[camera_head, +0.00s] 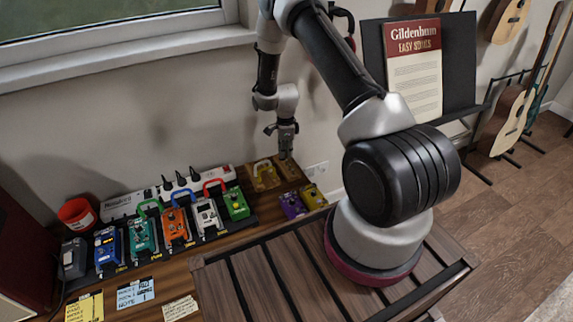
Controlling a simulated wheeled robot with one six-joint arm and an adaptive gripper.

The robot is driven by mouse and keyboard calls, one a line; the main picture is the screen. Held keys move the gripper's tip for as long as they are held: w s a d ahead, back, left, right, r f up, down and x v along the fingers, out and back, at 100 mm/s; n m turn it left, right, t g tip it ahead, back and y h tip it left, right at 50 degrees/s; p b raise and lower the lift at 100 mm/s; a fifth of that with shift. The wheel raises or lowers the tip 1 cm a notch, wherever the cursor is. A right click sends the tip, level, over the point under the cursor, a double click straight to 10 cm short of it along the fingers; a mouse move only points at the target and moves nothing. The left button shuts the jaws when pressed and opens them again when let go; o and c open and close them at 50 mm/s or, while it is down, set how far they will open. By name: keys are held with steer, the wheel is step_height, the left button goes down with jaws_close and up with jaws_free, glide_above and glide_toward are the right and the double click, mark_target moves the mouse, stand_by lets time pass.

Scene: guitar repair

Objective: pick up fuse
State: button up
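I cannot make out a fuse in the head view; it may be too small or hidden. My gripper (284,152) points down in front of the wall, above the right part of the bench and close to a brown-gold box (263,177). The fingers are small and dark here. I cannot tell whether they are open or shut, and I see nothing clearly held in them.
Several coloured pedals, including an orange one (175,228), stand in a row before a white power strip (170,191). A purple pedal (292,205) and a yellow pedal (313,196) sit at right. A music stand (461,70) is behind my arm.

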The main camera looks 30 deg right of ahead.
mark_target(286, 164)
step_height(286, 164, down, 4)
steer(key=shift+s+d+f, duration=0.1)
steer(key=shift+d+f, duration=0.05)
steer(key=shift+f, duration=0.1)
jaws_close()
stand_by(0.5)
